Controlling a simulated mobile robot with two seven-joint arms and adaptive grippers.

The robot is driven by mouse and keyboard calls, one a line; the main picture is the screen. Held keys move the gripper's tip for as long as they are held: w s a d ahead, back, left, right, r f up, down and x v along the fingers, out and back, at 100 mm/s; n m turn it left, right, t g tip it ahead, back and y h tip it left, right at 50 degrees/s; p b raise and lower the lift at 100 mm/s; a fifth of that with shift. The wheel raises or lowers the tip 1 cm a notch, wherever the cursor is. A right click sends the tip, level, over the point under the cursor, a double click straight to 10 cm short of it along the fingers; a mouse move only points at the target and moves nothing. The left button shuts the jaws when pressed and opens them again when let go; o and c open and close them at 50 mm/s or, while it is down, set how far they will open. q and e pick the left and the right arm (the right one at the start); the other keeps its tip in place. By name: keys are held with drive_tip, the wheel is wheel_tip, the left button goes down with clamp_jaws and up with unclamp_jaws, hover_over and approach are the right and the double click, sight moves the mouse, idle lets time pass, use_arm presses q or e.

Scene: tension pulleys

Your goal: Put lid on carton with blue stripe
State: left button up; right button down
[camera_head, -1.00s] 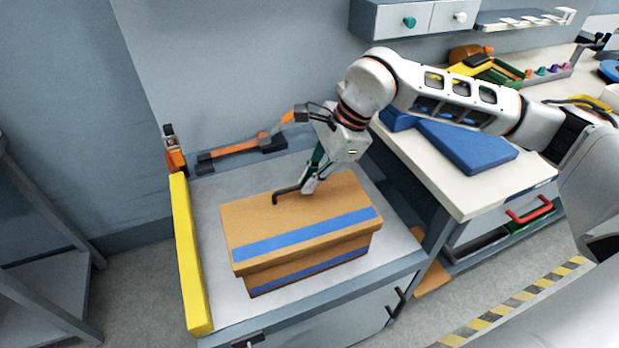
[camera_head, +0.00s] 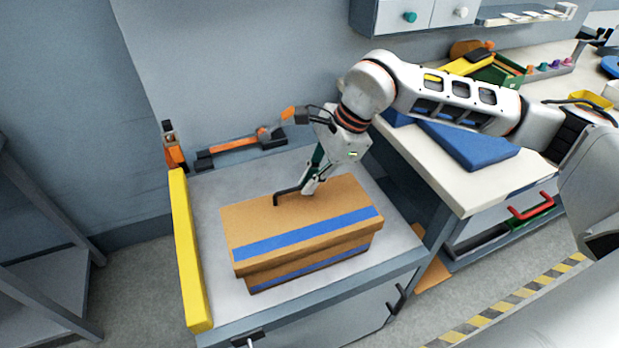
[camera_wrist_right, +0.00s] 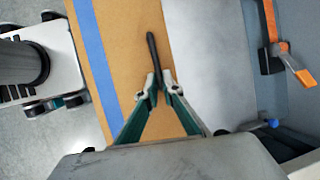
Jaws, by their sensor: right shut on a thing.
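The brown lid with a blue stripe (camera_head: 250,217) lies over the carton (camera_head: 312,270), whose own blue stripe shows below the lid's front edge. The lid looks seated on the carton or very close above it; I cannot tell which. A dark handle (camera_head: 277,198) stands on top of the lid. My right gripper (camera_head: 302,190) is shut on this handle. In the right wrist view, both fingertips (camera_wrist_right: 154,84) pinch the dark handle (camera_wrist_right: 152,50) above the brown lid (camera_wrist_right: 125,50). My left gripper is not in view.
The carton stands on a grey cart top (camera_head: 207,215) with a yellow rail (camera_head: 187,250) along its left side. Orange-and-black clamps (camera_head: 232,146) are at the back. A white workbench (camera_head: 450,190) with a blue slab (camera_head: 470,147) is close on the right.

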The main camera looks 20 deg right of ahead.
drive_tip(key=shift+f, duration=0.35)
idle(0.3)
drive_tip(key=shift+w+f+b, duration=0.15)
drive_tip(key=shift+f+b, duration=0.15)
drive_tip(key=shift+f, duration=0.2)
drive_tip(key=c, duration=2.1)
unclamp_jaws()
drive_tip(key=shift+c, duration=0.2)
